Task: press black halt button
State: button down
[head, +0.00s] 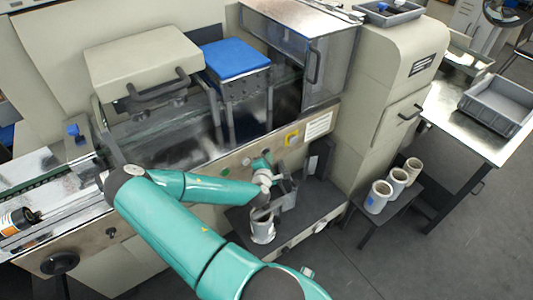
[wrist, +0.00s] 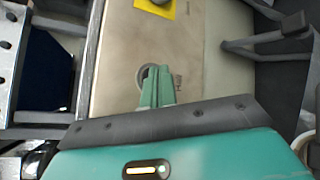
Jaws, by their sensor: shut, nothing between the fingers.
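In the wrist view a round button (wrist: 142,81) with a grey ring and a dark centre sits on the beige panel. The green fingers of my gripper (wrist: 157,72) are together and empty. Their tips overlap the button's right side and hide part of it; I cannot tell if they touch it. In the head view my gripper (head: 261,158) is at the wrapper's front control panel (head: 207,182), right of a green button (head: 225,172). A small round button (head: 245,161) shows just left of the fingers.
A yellow square plate (wrist: 168,8) with a grey knob is on the same panel, also visible in the head view (head: 292,137). A stand with several cups (head: 377,197) is at right.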

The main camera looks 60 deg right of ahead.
jog(key=shift+w+d, duration=0.1)
jog(key=shift+w, duration=0.2)
dwell(0.4)
jog(key=shift+s, duration=0.1)
jog(key=shift+s+a, duration=0.4)
jog(key=shift+s, duration=0.25)
jog(key=shift+s, duration=0.1)
jog(key=s, duration=0.1)
jog(key=s+a, duration=0.1)
jog(key=s, duration=0.1)
jog(key=s+a, duration=0.1)
jog(key=shift+s+a, duration=0.15)
dwell(1.0)
